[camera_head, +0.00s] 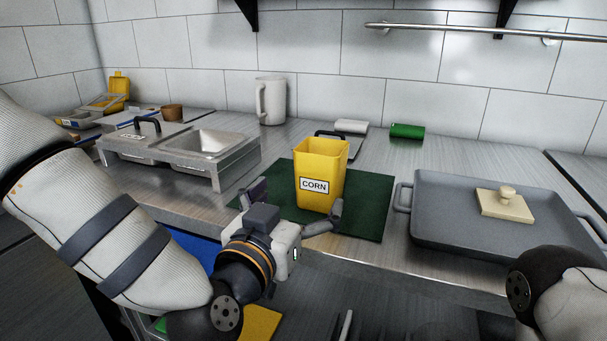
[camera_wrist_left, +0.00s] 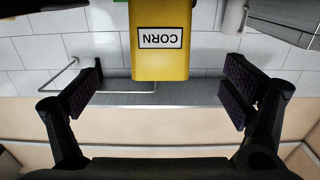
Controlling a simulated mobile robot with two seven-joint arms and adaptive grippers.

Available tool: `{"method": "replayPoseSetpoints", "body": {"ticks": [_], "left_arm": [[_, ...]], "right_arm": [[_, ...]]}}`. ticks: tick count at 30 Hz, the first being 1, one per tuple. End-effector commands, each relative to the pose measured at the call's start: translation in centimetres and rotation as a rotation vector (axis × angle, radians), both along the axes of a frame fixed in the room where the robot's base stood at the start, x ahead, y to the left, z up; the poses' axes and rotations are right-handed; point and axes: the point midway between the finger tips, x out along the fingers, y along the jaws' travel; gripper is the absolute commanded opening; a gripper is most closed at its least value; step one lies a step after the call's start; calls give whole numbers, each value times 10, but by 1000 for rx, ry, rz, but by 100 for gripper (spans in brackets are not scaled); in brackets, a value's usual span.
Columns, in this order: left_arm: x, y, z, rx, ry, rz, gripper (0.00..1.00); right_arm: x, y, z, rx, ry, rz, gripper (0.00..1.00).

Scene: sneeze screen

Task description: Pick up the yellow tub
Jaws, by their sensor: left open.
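The yellow tub (camera_head: 321,176), labelled CORN, stands upright on a dark green mat (camera_head: 372,205) on the steel counter. My left gripper (camera_head: 297,207) is open just in front of the tub, with one finger toward each side of its near face. In the left wrist view, the tub (camera_wrist_left: 160,45) appears upside down, between and beyond the open fingers (camera_wrist_left: 160,92), and they do not visibly touch it. My right arm shows at the lower right of the head view, but its gripper is out of view.
A grey tray (camera_head: 450,230) with a cream lid (camera_head: 504,204) lies right of the mat. A steel rack with pans (camera_head: 240,166) stands left. A white pitcher (camera_head: 271,101), a white roll (camera_head: 351,126) and a green roll (camera_head: 407,131) are behind.

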Motion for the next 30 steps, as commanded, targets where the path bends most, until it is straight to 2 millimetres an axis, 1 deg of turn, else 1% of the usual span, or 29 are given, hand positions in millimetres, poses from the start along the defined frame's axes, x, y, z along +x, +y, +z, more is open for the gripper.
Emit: {"method": "replayPoseSetpoints", "body": {"ticks": [2,6,9,14,17,19,22,28,29,30], "left_arm": [[7,-2,2,-2,-8,1,94],[37,-11,1,-3,-6,4,94],[56,-17,0,-1,-4,3,94],[75,-23,5,-2,-7,3,94],[95,-26,11,-2,-8,4,94],[106,-30,10,-2,-5,2,94],[116,-33,10,-1,-5,1,94],[117,-34,13,0,-7,1,94],[117,-34,13,0,-7,1,89],[117,-34,13,0,-7,1,80]], "right_arm": [[-2,0,-1,-1,5,-1,43],[-7,0,-6,-1,22,-1,43],[-9,0,-9,-1,31,-1,43],[-10,0,-10,-1,36,0,43],[-11,0,-11,0,39,0,43],[-14,0,-14,-1,47,0,43],[-15,0,-15,-1,51,0,43],[-15,0,-15,-1,49,0,43],[-14,0,-14,-1,49,0,43],[-14,0,-15,-1,49,0,43]]}}
